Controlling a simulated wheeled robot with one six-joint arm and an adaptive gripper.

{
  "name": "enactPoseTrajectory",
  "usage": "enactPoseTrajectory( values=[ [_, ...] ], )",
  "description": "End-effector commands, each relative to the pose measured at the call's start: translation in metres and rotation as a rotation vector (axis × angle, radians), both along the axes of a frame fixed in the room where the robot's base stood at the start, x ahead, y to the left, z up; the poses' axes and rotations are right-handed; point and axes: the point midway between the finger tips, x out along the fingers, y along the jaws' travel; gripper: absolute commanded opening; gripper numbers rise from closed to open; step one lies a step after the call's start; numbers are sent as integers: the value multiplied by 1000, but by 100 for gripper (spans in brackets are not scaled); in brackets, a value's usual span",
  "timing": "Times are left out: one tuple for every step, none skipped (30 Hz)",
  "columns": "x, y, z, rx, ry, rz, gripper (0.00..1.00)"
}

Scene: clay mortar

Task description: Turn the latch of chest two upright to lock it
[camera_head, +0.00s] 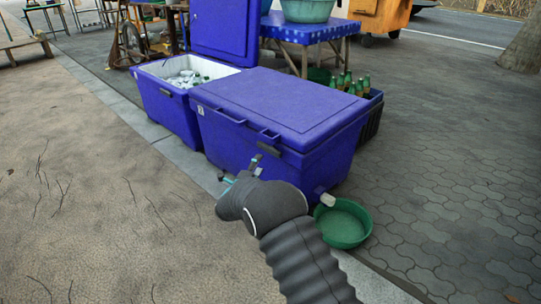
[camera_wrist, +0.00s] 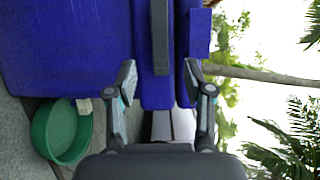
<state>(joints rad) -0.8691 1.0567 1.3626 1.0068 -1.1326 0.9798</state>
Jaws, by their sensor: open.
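Chest two (camera_head: 275,145) is a blue cool box with its lid (camera_head: 290,98) closed and a small number plate on its front left. Two bar-like fittings, left (camera_head: 229,116) and right (camera_head: 268,134), sit along the lid's front edge; I cannot tell which is the latch. My gripper (camera_head: 241,171) is open and empty in front of the chest's front side, below these fittings. In the wrist view, which is turned sideways, a dark grey bar (camera_wrist: 160,38) lies along the blue front, ahead of and between my open fingers (camera_wrist: 160,75). I see no contact.
A second blue chest (camera_head: 173,118) stands open to the left, with ice and bottles inside. A green basin (camera_head: 342,226) sits by chest two's right end, below a white spout (camera_head: 327,199). A crate of green bottles (camera_head: 372,118) stands behind. Open paving lies in front and right.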

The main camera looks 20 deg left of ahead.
Motion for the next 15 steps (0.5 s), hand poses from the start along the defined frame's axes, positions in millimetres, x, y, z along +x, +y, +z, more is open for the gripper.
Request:
enactPoseTrajectory(
  values=[
    [10, 0, -1, 1, 0, -1, 52],
    [16, 0, -1, 0, 0, 0, 52],
    [23, 0, -1, 1, 0, -1, 52],
    [29, 0, -1, 1, 0, 0, 52],
    [34, 0, -1, 0, 0, 0, 52],
    [41, 1, -2, 0, 0, 0, 52],
    [46, 1, -1, 1, 0, 1, 52],
    [52, 1, -1, 1, 1, 1, 52],
    [58, 0, -2, -1, 0, 0, 52],
    [62, 1, -1, -1, 0, 1, 52],
    [66, 1, -1, 0, 1, 2, 52],
    [70, 2, -1, 0, 0, 2, 52],
    [73, 2, -1, -1, 1, 2, 52],
    [76, 2, -1, -1, 1, 2, 52],
    [79, 2, -1, -1, 1, 3, 52]
  ],
)
